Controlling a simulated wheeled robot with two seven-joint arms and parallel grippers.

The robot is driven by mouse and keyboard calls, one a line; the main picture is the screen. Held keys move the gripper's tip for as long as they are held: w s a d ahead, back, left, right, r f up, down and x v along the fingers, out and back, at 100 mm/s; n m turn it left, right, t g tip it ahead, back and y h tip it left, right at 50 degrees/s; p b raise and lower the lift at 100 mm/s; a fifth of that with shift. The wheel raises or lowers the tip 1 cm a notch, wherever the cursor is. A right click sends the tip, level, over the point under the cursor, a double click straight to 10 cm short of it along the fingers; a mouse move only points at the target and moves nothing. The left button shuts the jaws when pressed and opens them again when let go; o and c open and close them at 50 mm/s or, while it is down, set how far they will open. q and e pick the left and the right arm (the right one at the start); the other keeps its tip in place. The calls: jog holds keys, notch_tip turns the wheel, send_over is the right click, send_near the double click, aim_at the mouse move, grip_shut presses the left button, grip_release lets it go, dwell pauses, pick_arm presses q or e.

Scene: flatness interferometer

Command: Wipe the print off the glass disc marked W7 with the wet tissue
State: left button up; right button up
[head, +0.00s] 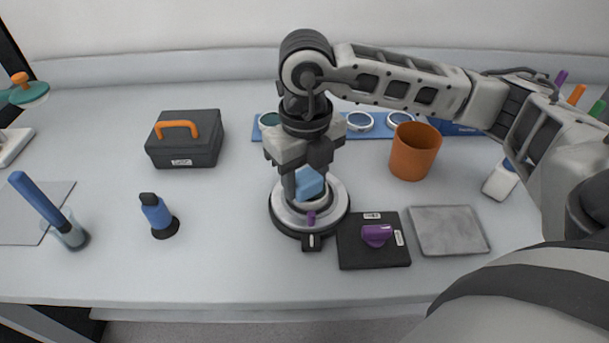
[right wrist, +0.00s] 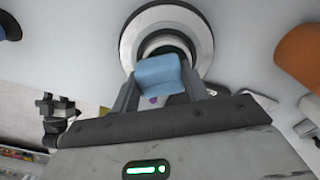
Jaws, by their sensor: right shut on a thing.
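My right gripper (head: 306,188) is shut on a light blue pad (head: 310,183), which looks like the wet tissue. The pad also shows between the fingers in the right wrist view (right wrist: 159,76). It is over the middle of a round instrument stage (head: 281,217) with a pale ring and dark base. Whether it touches the surface below, I cannot tell. The pad and fingers hide much of the stage's centre. Round discs (head: 359,121) with pale rims lie on a blue mat at the back. I cannot read a W7 mark or see a print. My left gripper is not in view.
A black plate with a purple knob (head: 376,236) and a grey plate (head: 449,230) lie right of the stage. An orange cup (head: 414,152) stands behind them. A black case (head: 185,140) and a blue bottle (head: 156,213) are left. Table between is clear.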

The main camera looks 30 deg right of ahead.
jog(key=shift+d+b, duration=0.45)
jog(key=shift+d, duration=0.8)
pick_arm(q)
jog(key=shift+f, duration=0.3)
pick_arm(e)
jog(key=shift+a, duration=0.1)
